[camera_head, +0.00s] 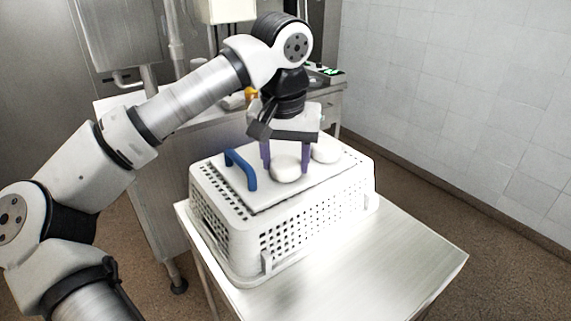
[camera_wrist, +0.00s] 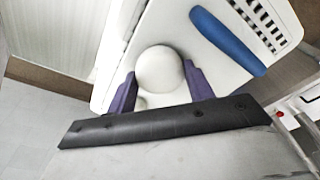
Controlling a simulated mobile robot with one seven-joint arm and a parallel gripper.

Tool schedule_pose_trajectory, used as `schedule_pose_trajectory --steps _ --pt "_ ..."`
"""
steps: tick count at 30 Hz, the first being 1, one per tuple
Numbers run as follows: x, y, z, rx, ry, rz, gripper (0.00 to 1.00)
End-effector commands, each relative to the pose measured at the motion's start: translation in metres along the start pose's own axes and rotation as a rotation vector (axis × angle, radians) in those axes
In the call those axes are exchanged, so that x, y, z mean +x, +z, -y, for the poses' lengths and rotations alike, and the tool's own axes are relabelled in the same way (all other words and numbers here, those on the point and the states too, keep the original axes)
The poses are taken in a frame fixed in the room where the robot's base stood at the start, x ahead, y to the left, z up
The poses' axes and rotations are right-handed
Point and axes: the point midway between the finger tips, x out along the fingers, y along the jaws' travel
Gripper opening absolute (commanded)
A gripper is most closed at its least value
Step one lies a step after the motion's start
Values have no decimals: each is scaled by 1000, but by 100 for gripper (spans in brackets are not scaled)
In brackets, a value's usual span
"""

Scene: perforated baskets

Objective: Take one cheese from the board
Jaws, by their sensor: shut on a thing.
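A round white cheese (camera_head: 285,169) is on the white board (camera_head: 262,199), which lies on top of the perforated basket. My gripper (camera_head: 286,172) points down, with one purple finger on each side of this cheese. In the wrist view the same cheese (camera_wrist: 160,70) sits between the purple fingers (camera_wrist: 161,88), which are shut on it. A second white cheese (camera_head: 326,152) is on the board to the right and behind. I cannot tell whether the held cheese still touches the board.
A blue handle (camera_head: 241,170) stands up from the board's left side and also shows in the wrist view (camera_wrist: 228,41). The white perforated basket (camera_head: 300,232) stands on a metal table (camera_head: 400,262), with bare tabletop in front and to the right. A counter is behind.

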Motion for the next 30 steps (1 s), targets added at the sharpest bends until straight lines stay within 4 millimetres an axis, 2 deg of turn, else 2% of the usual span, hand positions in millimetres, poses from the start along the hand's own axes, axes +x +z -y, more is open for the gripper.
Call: schedule_pose_trajectory --steps 5,11,14,21,30 --pt "-3 -1 0 0 -1 -1 28" --pt "-21 -4 0 -2 -1 -2 28" --pt "-39 -7 0 -2 -1 -4 28" --pt "-103 -16 0 -3 -3 -3 28" --pt "-175 -26 0 -3 -2 -2 28"
